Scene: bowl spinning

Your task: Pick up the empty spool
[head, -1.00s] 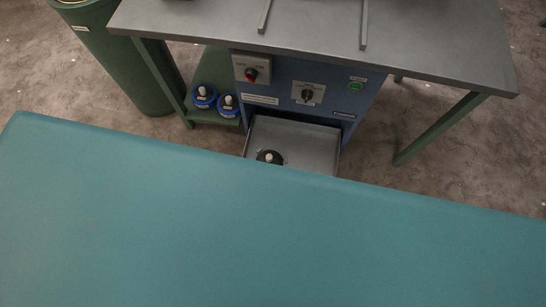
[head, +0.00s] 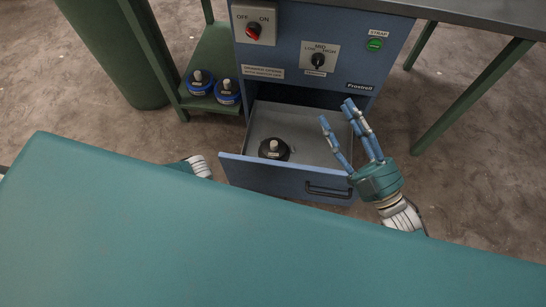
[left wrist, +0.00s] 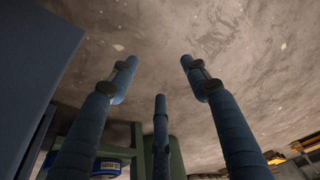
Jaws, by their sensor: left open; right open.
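A dark spool with a pale knob (head: 274,149), apparently the empty one, lies in the open drawer (head: 313,150), left of its middle. My right gripper (head: 338,113) is open and empty over the drawer's right side, fingers pointing up in the picture, apart from the spool. My left gripper shows in the left wrist view (left wrist: 160,80), its fingers spread and nothing between them. In the head view only a bit of my left arm shows, left of the drawer; the teal surface in front hides the rest.
Two blue spools (head: 199,83) (head: 228,92) sit on a green shelf (head: 211,62) left of the blue cabinet. The cabinet front carries a red switch (head: 254,30), a dial (head: 318,61) and a green button (head: 374,44). A green bin (head: 115,60) stands at left.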

